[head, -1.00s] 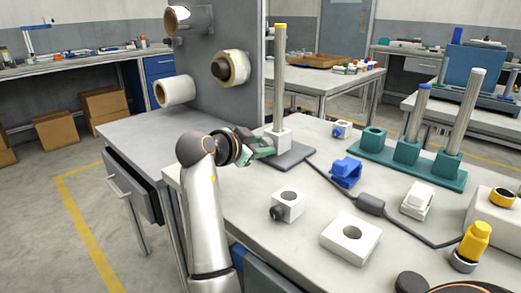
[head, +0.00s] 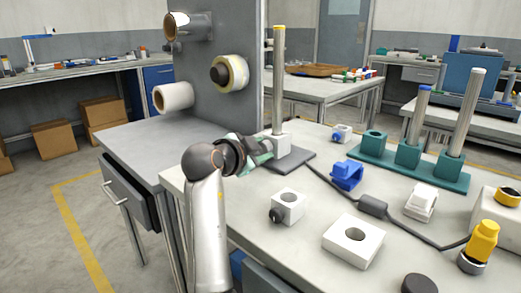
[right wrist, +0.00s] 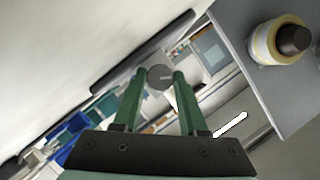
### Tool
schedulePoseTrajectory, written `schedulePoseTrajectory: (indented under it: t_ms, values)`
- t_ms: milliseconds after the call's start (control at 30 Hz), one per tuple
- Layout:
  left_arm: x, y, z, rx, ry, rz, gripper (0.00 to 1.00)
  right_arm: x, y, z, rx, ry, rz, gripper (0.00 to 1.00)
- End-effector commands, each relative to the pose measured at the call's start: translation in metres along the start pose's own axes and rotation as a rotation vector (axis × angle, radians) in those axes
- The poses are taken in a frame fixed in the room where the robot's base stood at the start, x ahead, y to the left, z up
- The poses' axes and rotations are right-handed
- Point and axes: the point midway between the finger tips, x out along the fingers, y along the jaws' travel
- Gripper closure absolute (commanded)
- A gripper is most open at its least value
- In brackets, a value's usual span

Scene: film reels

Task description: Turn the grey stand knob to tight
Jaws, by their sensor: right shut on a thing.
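The stand is a grey post (head: 279,80) with a yellow tip, rising from a white block (head: 281,143) on a dark grey base plate (head: 299,158). My right gripper (head: 266,149) reaches in from the left at the white block. In the right wrist view its green fingers (right wrist: 159,82) are shut on the round grey knob (right wrist: 159,77), seen end-on with a pale mark at its right. In the head view the knob is hidden by the gripper. My left gripper is in neither current view.
A white block with a dark knob (head: 289,205), a blue clamp (head: 347,174) and a teal rack (head: 375,158) with posts stand on the table. A cable with a dark box (head: 373,204) crosses it. A grey panel with tape rolls (head: 230,72) rises behind left.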

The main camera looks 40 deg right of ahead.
Motion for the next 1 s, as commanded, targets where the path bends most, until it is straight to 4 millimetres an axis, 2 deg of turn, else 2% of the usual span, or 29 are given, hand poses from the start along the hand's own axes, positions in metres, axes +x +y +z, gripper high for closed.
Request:
schedulePoseTrajectory:
  t_ms: [100,133,367,1000]
  values:
    - [0.0001,0.0,0.0,0.0,0.0,0.0,0.5,0.0002,-0.0005,-0.001,0.004,0.002,-0.002,1.0]
    - [0.0001,0.0,0.0,0.0,0.0,0.0,0.5,0.0002,-0.0006,-0.001,0.004,0.002,-0.002,0.56]
    - [0.0001,0.0001,0.0,0.0,0.0,0.0,0.5,0.0002,-0.0001,-0.0005,0.002,0.001,0.0,0.3]
    - [0.0015,0.0001,-0.0017,0.002,-0.001,0.008,0.5,0.0028,0.0012,-0.0011,-0.002,-0.005,0.008,0.28]
